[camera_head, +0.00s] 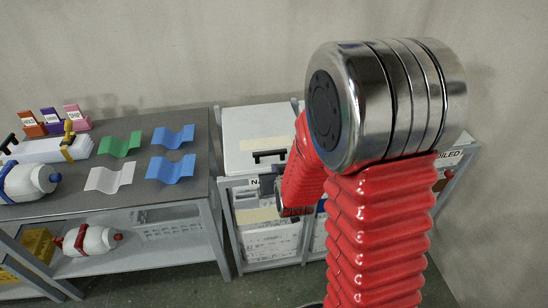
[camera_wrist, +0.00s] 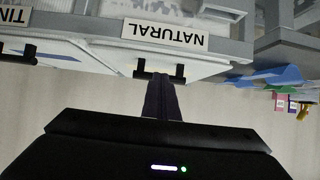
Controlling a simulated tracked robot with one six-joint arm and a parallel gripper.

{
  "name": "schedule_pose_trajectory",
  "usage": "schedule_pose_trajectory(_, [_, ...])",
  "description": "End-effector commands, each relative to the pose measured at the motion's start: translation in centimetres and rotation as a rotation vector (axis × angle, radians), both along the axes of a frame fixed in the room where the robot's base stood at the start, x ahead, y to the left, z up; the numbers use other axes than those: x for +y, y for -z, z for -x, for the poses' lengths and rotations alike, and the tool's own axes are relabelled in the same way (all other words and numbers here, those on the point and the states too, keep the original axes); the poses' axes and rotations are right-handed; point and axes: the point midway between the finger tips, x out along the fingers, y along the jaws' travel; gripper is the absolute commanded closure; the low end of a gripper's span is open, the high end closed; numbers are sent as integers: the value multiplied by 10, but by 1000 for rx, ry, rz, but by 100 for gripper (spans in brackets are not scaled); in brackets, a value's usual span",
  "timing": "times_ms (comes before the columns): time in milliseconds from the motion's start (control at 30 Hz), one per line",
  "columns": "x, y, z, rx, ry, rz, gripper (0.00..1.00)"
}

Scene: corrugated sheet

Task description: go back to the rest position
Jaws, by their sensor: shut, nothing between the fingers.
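My gripper (camera_wrist: 161,84) shows in the wrist view as dark fingers closed together with nothing between them. Its tips overlap a black handle (camera_wrist: 145,73) near the label reading NATURAL (camera_wrist: 165,34); I cannot tell whether they touch. In the head view my red-sleeved arm rises at the right and bends down behind its large metal joint, so the gripper is mostly hidden there. Corrugated sheets lie on the grey table at the left: a green one (camera_head: 120,144), a white one (camera_head: 110,177) and two blue ones (camera_head: 172,137) (camera_head: 171,168).
White lidded bins (camera_head: 258,135) stand in a grey rack beside the table (camera_head: 198,150). White bottles (camera_head: 30,182) (camera_head: 90,240) lie on the table and its lower shelf. Small orange, purple and pink holders (camera_head: 52,120) stand at the back. A wall is behind.

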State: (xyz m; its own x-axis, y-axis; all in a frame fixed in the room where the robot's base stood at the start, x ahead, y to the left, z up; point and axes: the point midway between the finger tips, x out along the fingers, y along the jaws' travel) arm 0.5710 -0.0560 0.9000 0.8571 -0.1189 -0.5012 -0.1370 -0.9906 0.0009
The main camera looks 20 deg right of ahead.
Motion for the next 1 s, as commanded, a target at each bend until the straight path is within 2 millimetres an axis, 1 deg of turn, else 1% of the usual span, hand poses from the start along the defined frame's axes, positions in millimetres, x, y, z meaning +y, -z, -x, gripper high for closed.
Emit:
schedule_pose_trajectory(133, [1, 4, 7, 0, 0, 0, 100])
schedule_pose_trajectory(700, [2, 6, 8, 9, -2, -2, 100])
schedule_pose_trajectory(767, [3, 11, 11, 30, -3, -6, 100])
schedule_pose_trajectory(867, [5, 24, 19, 93, -5, -17, 100])
schedule_pose_trajectory(967, [8, 44, 35, 193, -9, -32, 100])
schedule_pose_trajectory(1000, [10, 53, 43, 240, -11, -40, 100])
